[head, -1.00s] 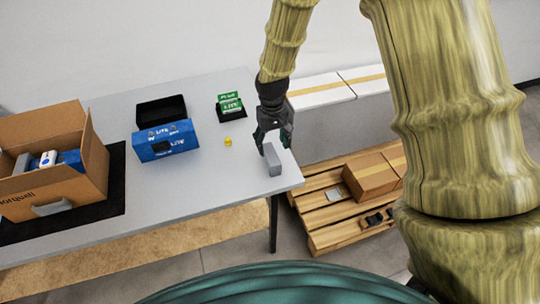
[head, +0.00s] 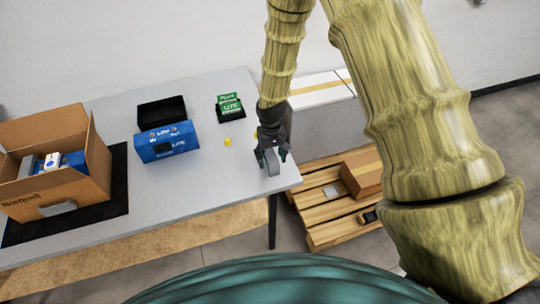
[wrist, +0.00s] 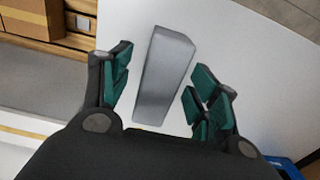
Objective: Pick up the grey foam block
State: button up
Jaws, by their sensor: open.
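The grey foam block (wrist: 165,70) stands near the table's right front corner. In the wrist view it lies between the two green-padded fingers of my gripper (wrist: 166,92), with a gap on either side. In the head view my gripper (head: 270,163) is right over the block and hides most of it; a sliver of the block (head: 272,165) shows between the fingers. My gripper is open and points down.
The grey table (head: 215,190) holds a yellow piece (head: 227,142), a blue box (head: 167,142), a black tray (head: 162,112), green boxes (head: 230,104) and an open cardboard box (head: 95,165). A pallet (head: 325,232) stands beyond the table's right edge.

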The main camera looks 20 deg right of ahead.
jog(key=shift+f, duration=0.45)
jog(key=c, duration=1)
jog(key=shift+o, duration=0.2)
